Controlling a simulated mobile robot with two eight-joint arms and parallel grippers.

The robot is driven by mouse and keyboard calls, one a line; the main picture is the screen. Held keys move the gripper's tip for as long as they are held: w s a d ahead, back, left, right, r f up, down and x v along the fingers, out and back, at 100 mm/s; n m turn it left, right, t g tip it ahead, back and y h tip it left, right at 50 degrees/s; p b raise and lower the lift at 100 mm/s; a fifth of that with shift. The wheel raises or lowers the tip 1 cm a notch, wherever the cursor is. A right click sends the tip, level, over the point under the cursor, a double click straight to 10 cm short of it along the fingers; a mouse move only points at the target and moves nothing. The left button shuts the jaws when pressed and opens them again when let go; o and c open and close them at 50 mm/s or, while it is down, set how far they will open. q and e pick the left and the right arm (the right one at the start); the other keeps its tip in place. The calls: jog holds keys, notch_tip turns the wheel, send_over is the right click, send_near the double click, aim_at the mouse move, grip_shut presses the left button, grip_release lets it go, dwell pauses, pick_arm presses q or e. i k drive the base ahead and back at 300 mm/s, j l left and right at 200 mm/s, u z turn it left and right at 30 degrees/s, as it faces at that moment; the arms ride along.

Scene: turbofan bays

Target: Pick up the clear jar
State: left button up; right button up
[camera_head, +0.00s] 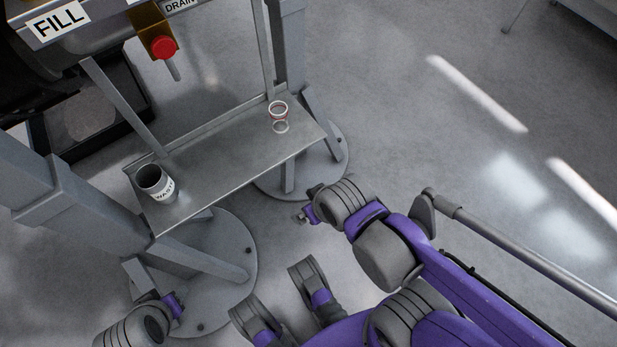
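The clear jar (280,125) stands upright near the right end of a grey metal shelf. It is see-through with reddish bands around it. My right gripper (306,213) is in front of the shelf, lower in the picture than the jar and apart from it. Its fingers are small and partly turned away, so its opening is unclear. My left gripper (176,305) is at the lower left, below the shelf's left end and far from the jar. Its fingers are mostly hidden by the wrist.
A grey metal cup with a white label reading "WASTE" (162,190) stands at the left end of the shelf (222,160). Grey posts rise at both ends. A red knob (163,47) and spout hang above. Open floor lies to the right.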

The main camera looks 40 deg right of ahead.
aim_at(279, 111)
jog(key=k+l+u, duration=0.25)
jog(key=l, duration=0.3)
jog(key=k+l+u, duration=0.3)
jog(key=k+l, duration=0.2)
jog(key=i+l, duration=0.3)
jog(key=i, duration=0.15)
